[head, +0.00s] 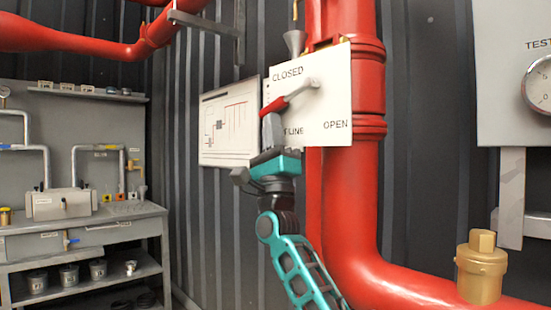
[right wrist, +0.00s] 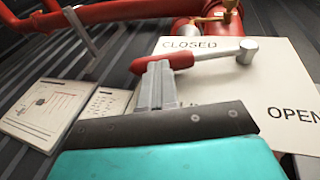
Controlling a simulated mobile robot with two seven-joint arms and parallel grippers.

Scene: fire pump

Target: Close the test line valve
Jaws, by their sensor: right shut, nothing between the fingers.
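The test line valve is a lever with a red grip (head: 274,108) and a grey arm on a round pivot (head: 314,84), in front of a white plate (head: 335,107). The plate reads CLOSED at upper left and OPEN at lower right. The lever points left and slightly down from its pivot, just below the word CLOSED. My right gripper (head: 270,122) is shut and empty, its fingertips right at the red grip. The right wrist view shows the shut fingers (right wrist: 157,78) against or just beside the red grip (right wrist: 162,62); contact is unclear. My left gripper is not in view.
A thick red pipe (head: 350,200) runs down behind the plate and bends right. A brass fitting (head: 481,268) stands at lower right. A diagram board (head: 229,125) hangs left of the plate. A grey workbench (head: 80,222) stands at far left.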

